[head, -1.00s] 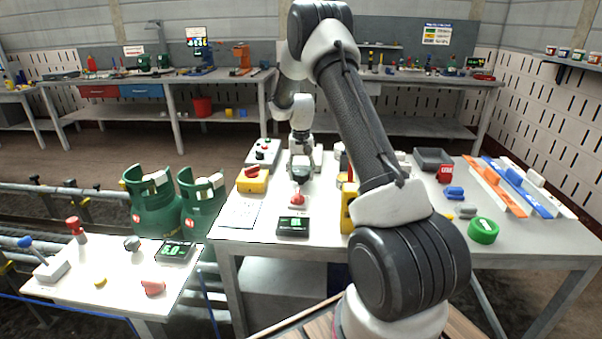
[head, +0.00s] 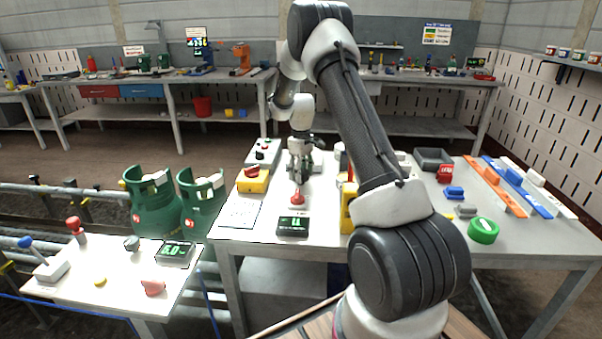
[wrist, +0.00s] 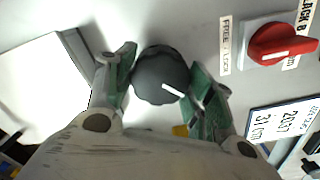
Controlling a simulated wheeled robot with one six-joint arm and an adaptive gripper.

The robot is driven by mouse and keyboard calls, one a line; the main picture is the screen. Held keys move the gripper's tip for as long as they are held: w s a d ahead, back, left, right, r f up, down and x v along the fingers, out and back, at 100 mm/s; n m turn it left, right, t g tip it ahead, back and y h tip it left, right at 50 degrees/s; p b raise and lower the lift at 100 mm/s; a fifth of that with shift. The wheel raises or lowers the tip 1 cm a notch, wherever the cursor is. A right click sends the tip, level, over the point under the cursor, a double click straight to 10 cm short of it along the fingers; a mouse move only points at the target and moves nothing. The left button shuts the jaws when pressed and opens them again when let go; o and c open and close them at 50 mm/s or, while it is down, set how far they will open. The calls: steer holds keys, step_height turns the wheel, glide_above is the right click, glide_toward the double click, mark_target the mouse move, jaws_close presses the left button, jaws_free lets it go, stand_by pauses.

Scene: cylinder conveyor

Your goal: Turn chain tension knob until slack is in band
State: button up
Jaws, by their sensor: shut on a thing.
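In the wrist view, a dark round knob (wrist: 160,75) with a white pointer line sits on a pale panel. The pointer slants down to the right. My gripper (wrist: 166,78) has its green-padded fingers on both sides of the knob and is shut on it. In the head view, my gripper (head: 300,176) is low over the middle bench, and it hides the dark knob. A small black readout (head: 293,226) with green digits stands in front of it; the digits are too small to read surely.
A red lever knob (wrist: 277,44) with a FREE/LOCK label is close to the right finger in the wrist view. A white plate with printed figures (wrist: 283,118) lies below it. In the head view, a yellow box (head: 253,182) with a red knob stands left of my gripper.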

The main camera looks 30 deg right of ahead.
steer(key=shift+n, duration=1.1)
steer(key=o, duration=1)
step_height(320, 180, up, 12)
